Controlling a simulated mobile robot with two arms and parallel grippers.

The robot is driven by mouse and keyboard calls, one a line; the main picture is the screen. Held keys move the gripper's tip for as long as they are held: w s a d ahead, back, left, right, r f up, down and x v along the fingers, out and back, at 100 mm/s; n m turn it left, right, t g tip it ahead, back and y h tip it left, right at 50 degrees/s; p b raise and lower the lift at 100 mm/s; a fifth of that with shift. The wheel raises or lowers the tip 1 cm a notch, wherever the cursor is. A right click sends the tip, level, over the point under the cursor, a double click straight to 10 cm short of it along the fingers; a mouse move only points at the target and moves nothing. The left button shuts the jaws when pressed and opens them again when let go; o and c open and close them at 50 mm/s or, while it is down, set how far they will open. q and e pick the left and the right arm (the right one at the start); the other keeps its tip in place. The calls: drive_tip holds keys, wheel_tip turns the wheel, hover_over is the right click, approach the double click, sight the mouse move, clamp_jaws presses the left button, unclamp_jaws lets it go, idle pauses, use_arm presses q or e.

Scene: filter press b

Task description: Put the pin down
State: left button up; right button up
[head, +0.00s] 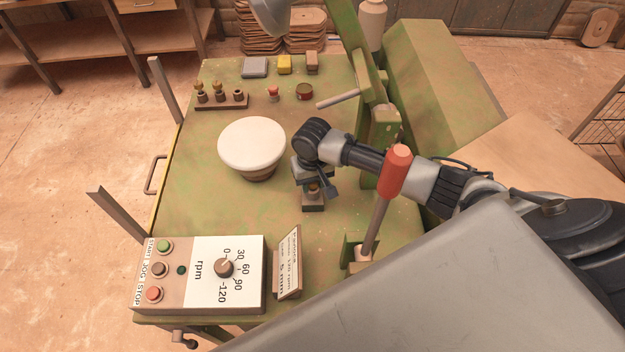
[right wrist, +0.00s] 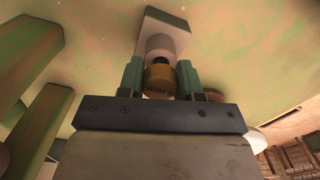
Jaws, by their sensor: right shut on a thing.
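My right gripper (head: 314,186) comes in from the right and points down over a small block (head: 313,206) on the green table, right of the white round disc. It is shut on the pin, whose brass-coloured round part (head: 314,190) shows below the wrist. In the right wrist view the pin (right wrist: 160,82) sits between the two teal fingers of the gripper (right wrist: 160,75). A pale block (right wrist: 163,30) shows beyond it. I cannot tell whether the pin touches the block. My left gripper is not in view.
A white disc (head: 252,145) stands close on the left. A rack with brass-topped pieces (head: 221,103) is farther back. A red-handled lever (head: 394,172) rises just right of the gripper. A control panel (head: 200,275) and a sign (head: 288,262) are at the front.

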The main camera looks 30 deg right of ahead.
drive_tip(key=shift+f, duration=0.1)
drive_tip(key=o, duration=1)
drive_tip(key=shift+c, duration=0.2)
wheel_tip(320, 180, up, 8)
drive_tip(key=shift+f+b, duration=0.1)
drive_tip(key=shift+b, duration=0.45)
